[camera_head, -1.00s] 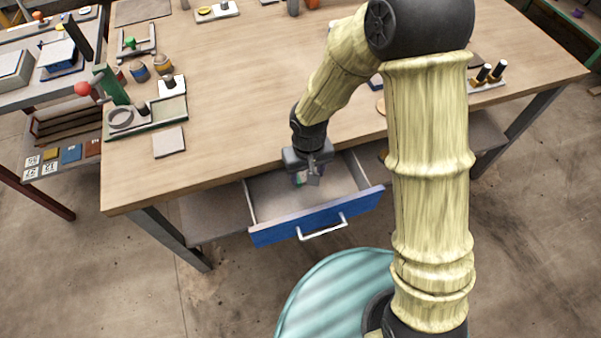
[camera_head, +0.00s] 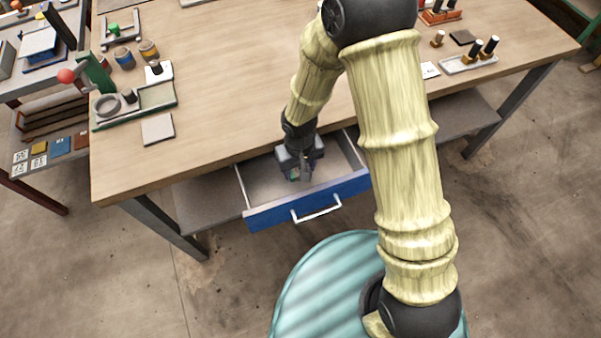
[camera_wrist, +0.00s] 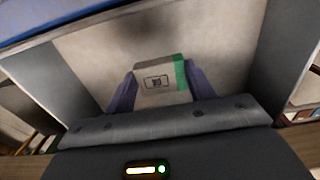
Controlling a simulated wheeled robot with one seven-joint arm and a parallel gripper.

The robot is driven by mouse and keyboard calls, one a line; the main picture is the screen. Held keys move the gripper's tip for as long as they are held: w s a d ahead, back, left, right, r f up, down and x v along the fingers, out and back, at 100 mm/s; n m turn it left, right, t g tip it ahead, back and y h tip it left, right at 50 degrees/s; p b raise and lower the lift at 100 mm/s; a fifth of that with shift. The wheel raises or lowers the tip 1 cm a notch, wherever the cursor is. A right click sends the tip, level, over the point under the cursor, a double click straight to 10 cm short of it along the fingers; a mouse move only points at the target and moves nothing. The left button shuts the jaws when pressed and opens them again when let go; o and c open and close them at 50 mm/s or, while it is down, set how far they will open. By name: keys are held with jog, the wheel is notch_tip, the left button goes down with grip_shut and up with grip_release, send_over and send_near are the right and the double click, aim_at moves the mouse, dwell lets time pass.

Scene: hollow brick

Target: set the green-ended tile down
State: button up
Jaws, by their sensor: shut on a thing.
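The green-ended tile (camera_wrist: 158,82) shows in the wrist view as a pale tile with a dark printed mark and a green band at its right end. My gripper (camera_wrist: 160,90) is shut on it, with one purple finger at each side. In the head view my gripper (camera_head: 303,174) points down inside the open drawer (camera_head: 335,195), which has a blue front. Only a small green part of the tile (camera_head: 294,179) shows there. I cannot tell whether the tile touches the drawer floor.
The drawer walls stand close around my gripper, and the visible drawer floor is bare. The wooden table (camera_head: 225,90) lies above and behind it. A grey square plate (camera_head: 158,129) and a green-edged tray (camera_head: 155,98) lie at the table's left.

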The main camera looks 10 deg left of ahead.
jog(key=shift+w+f+b, duration=0.1)
jog(key=shift+f+b, duration=0.2)
jog(key=shift+f, duration=1.55)
jog(key=shift+f, duration=0.15)
jog(key=o, duration=1.1)
notch_tip(320, 180, up, 12)
jog(key=shift+r+p, duration=0.2)
jog(key=shift+p, duration=0.85)
